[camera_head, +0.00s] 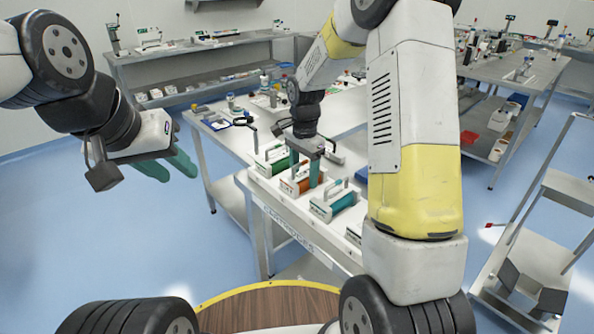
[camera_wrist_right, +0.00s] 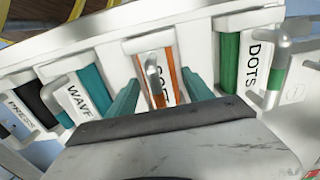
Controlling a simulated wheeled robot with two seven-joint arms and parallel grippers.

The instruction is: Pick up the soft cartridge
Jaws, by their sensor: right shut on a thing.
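The soft cartridge (camera_head: 291,187) is white with an orange roller and stands in the row on the white bench. In the right wrist view its orange side and partly covered label (camera_wrist_right: 165,68) show, with the metal handle in front. My right gripper (camera_head: 308,183) reaches down over it. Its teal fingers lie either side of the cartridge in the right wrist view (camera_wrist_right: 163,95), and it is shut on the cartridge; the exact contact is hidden. The cartridge still sits in its place in the row. My left gripper (camera_head: 180,174) is open and empty, over the floor left of the bench.
The green DOTS cartridge (camera_wrist_right: 250,60) and teal WAVE cartridge (camera_wrist_right: 85,95) stand close either side. The black PRESS cartridge (camera_wrist_right: 30,110) is beyond WAVE. A blue tray (camera_head: 244,121) and small bottles lie further back on the bench. Open floor is at left.

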